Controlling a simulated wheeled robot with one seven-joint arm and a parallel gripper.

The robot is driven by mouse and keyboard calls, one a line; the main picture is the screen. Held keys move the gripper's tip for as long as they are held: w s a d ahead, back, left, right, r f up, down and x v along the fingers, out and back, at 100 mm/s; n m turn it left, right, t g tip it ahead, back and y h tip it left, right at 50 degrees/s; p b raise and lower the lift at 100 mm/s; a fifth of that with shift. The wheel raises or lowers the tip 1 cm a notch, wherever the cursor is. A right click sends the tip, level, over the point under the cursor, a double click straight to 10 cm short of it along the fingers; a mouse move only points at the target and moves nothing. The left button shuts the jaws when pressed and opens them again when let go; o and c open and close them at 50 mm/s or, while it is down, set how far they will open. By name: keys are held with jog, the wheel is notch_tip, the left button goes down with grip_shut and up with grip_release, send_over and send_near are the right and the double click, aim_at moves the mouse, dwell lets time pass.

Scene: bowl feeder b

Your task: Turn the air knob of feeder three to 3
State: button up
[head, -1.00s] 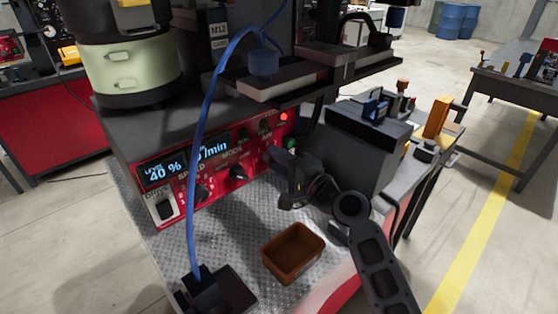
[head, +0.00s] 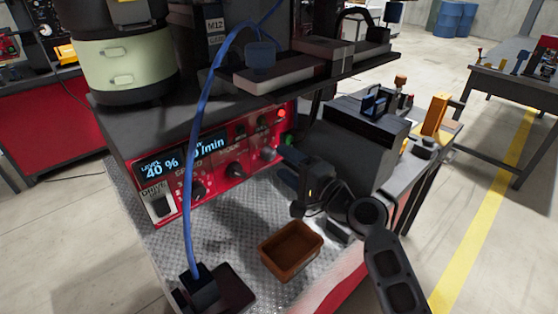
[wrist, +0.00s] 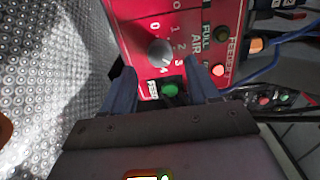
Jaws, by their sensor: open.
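In the head view my gripper (head: 279,160) reaches the panel's right end, beside the grey knob (head: 268,154).
The green button (wrist: 170,90) sits close below the knob. A black box (head: 355,150) stands right of my gripper. A brown tray (head: 291,250) lies on the metal plate. A blue hose (head: 199,130) hangs before the panel. A dark shelf (head: 330,70) overhangs.

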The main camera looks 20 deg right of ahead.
jog(key=shift+v, duration=2.2)
